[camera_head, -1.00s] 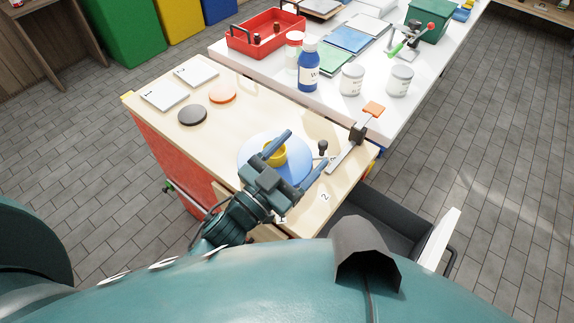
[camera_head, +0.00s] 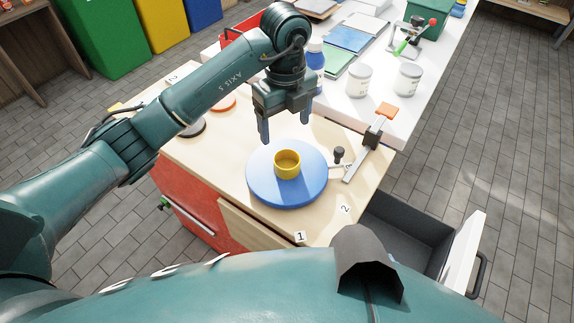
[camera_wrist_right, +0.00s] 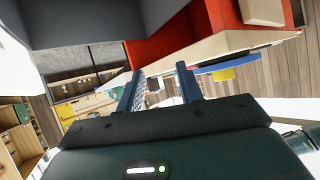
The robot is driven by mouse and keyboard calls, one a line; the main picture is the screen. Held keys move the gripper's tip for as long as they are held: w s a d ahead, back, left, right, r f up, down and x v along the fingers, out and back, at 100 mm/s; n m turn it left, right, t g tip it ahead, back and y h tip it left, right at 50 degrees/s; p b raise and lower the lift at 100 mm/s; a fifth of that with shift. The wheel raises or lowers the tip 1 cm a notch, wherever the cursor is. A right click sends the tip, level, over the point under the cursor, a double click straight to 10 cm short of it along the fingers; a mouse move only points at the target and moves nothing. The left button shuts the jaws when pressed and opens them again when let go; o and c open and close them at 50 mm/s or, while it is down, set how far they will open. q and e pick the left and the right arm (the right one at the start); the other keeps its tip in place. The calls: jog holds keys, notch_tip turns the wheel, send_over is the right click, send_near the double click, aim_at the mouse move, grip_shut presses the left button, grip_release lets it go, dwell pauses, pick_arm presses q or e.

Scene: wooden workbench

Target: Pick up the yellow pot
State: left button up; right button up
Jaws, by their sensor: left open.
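The yellow pot (camera_head: 287,166) stands upright on a round blue disc (camera_head: 262,191) on the wooden bench. My left gripper (camera_head: 285,143) points down just beyond the pot in the head view, fingers apart and empty. It looks higher than the pot and does not touch it. My right gripper (camera_wrist_right: 160,85) has its fingers apart with nothing between them. The right wrist view also shows the pot (camera_wrist_right: 223,74) and the disc (camera_wrist_right: 245,61), off to the right of the fingers.
A clamp (camera_head: 370,140) with an orange pad and a dark knob (camera_head: 339,153) sit right of the disc. White jars (camera_head: 359,80) stand on the white table behind. A grey open drawer (camera_head: 405,232) juts out at lower right. Dark and orange discs lie left, partly behind my arm.

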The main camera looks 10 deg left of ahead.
pick_arm(q)
send_over(287, 167)
notch_tip(287, 167, down, 6)
jog(key=shift+w+a+r, duration=0.1)
jog(key=shift+a, duration=0.05)
notch_tip(287, 167, down, 5)
jog(key=shift+f+p, duration=0.15)
jog(key=shift+p, duration=0.25)
jog(key=shift+s, duration=0.2)
jog(key=c, duration=1)
